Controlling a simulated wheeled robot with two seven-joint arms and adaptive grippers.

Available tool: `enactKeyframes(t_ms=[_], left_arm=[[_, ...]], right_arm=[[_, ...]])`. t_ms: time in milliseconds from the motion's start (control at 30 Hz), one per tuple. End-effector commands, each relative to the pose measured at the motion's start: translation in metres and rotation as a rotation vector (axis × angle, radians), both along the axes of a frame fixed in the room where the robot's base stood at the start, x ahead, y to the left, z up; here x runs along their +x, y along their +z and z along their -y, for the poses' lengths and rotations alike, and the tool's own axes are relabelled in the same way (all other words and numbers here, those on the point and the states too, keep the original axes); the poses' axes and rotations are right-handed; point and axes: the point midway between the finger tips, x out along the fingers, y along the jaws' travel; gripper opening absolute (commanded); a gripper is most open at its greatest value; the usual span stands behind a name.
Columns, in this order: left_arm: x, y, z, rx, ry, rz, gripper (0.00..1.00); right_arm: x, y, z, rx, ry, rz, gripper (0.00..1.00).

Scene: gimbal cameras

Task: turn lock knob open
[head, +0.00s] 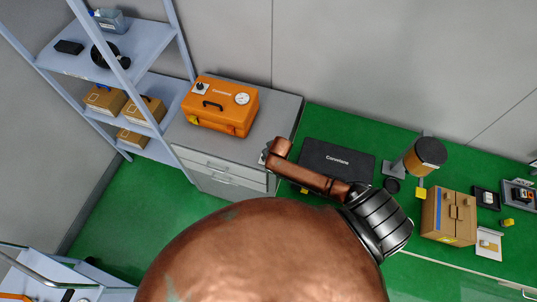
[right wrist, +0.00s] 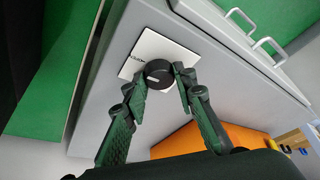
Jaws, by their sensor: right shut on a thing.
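A black round lock knob (right wrist: 157,73) with a light mark on its face sits on a white square plate (right wrist: 147,47) in the right wrist view. The plate is fixed to a grey cabinet panel, and dark lettering shows at its left edge. My right gripper (right wrist: 161,84) has its two green-padded fingers on either side of the knob and is shut on it. In the head view my copper-coloured arm reaches to the right side of the grey cabinet (head: 278,105). The knob is hidden there. My left gripper is not in view.
An orange case (head: 221,106) with a gauge stands on the cabinet. A shelf rack (head: 150,62) with boxes stands to its left.

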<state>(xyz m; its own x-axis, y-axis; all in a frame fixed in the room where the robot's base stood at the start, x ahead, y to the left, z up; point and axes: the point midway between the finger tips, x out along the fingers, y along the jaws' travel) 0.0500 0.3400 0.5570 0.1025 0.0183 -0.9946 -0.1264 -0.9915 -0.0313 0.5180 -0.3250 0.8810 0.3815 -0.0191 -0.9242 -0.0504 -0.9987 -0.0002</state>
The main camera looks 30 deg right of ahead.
Motion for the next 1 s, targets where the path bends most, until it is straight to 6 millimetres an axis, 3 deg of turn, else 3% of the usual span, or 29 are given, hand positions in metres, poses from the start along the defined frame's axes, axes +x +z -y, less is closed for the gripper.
enactKeyframes(t_ms=[600, 633, 867, 1000], left_arm=[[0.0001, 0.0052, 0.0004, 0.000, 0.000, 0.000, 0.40], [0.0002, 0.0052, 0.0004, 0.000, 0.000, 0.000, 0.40], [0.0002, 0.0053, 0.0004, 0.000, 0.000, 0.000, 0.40], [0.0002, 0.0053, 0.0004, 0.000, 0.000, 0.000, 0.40]], right_arm=[[-0.0015, -0.0016, -0.0006, 0.001, -0.045, -0.004, 0.01], [-0.0016, -0.0016, -0.0005, 0.001, -0.045, -0.004, 0.26], [-0.0008, -0.0010, -0.0004, 0.001, -0.044, -0.002, 0.42], [-0.0003, -0.0006, -0.0004, 0.001, -0.043, -0.001, 0.42]])
